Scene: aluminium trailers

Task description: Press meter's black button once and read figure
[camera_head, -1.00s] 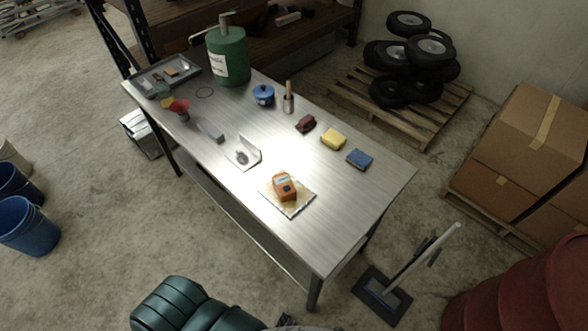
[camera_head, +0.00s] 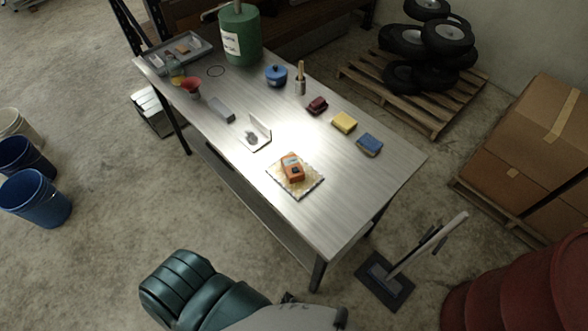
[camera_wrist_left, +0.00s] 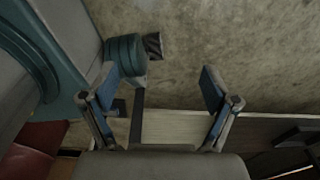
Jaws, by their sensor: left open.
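The orange meter (camera_head: 292,168) lies on a pale square pad (camera_head: 304,189) near the front of the metal table. A small dark spot, which may be its black button, shows on its top; its display is too small to read. In the left wrist view my left gripper (camera_wrist_left: 165,85) is open and empty, its two blue-padded fingers spread apart over the concrete floor. The meter is not in that view. My right gripper is in neither view.
On the table (camera_head: 350,200) stand a green canister (camera_head: 240,38), a blue pot (camera_head: 276,76), a yellow sponge (camera_head: 344,122), a blue sponge (camera_head: 369,144) and an angle bracket (camera_head: 257,134). Blue buckets (camera_head: 36,197) stand left, a red drum (camera_head: 520,285) at front right.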

